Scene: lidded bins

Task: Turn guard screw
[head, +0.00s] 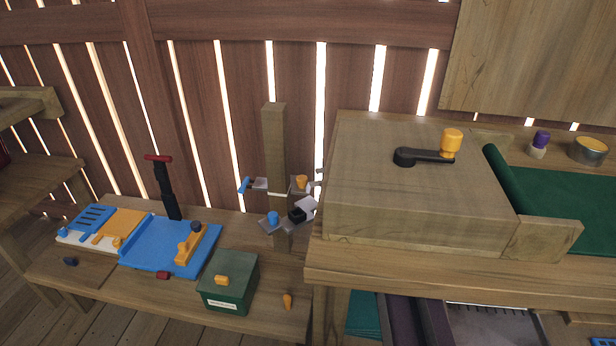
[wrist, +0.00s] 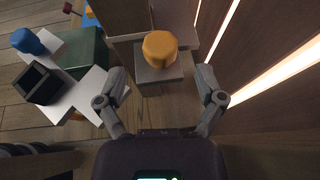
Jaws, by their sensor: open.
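An orange ribbed knob (wrist: 160,48), which looks like the guard screw, sits on a small grey block (wrist: 160,75) fixed to a wooden post (wrist: 120,22). In the head view the orange knob (head: 301,181) shows on the upright post (head: 274,140). My gripper (wrist: 163,72) is open and empty in the wrist view. Its two fingers stand apart on either side of the grey block, with the knob ahead between them. I see no contact with the knob. In the head view the gripper is not clearly visible; the wooden box may hide it.
Beside the knob, a white plate (wrist: 92,88) carries a blue knob (wrist: 27,41) and a black open box (wrist: 37,84). A slatted wall (wrist: 265,65) is close on the right. A large wooden box with a crank (head: 425,156) and a green lidded bin (head: 232,278) stand nearby.

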